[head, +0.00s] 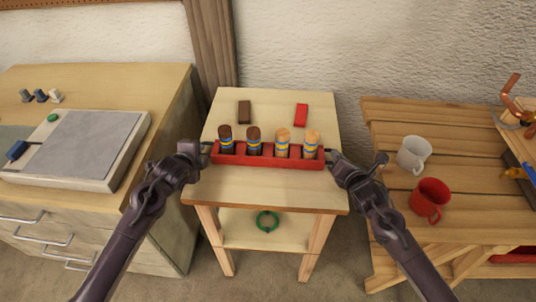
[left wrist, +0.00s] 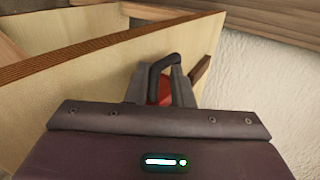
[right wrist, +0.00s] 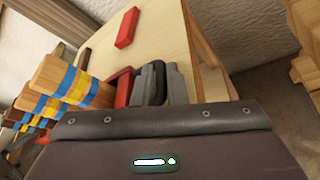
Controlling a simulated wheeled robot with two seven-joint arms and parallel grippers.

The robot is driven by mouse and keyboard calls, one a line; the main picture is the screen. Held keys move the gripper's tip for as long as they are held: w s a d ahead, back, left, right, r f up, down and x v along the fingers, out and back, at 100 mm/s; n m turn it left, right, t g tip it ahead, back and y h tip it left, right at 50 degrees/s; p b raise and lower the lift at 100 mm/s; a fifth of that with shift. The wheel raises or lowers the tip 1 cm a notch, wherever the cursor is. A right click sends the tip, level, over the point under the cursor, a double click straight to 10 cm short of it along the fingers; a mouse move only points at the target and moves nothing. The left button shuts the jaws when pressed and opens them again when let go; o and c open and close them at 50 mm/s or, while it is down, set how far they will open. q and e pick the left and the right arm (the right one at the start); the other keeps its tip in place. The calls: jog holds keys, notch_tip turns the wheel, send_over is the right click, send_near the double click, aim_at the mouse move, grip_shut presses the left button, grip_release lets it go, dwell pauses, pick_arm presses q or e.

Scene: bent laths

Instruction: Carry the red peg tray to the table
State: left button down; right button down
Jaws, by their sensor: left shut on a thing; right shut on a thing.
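The red peg tray (head: 265,158) is over the top of the small light-wood table (head: 265,188) in the middle of the head view; I cannot tell whether it touches the top. It looks level and holds two dark brown pegs (head: 240,140) and two light wood pegs (head: 297,143), upright with blue and yellow bands. My left gripper (head: 207,148) is shut on the tray's left handle, a dark loop (left wrist: 163,66) in the left wrist view. My right gripper (head: 330,156) is shut on the right handle, which shows in the right wrist view (right wrist: 152,80).
A dark brown block (head: 244,112) and a red block (head: 301,115) lie behind the tray on the tabletop. A green ring (head: 267,221) lies on the lower shelf. A drawer cabinet (head: 165,105) stands left; a slatted bench (head: 390,120) with a white mug (head: 412,154) and red mug (head: 430,197) stands right.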

pick_arm(q)
jog(key=shift+r, duration=0.1)
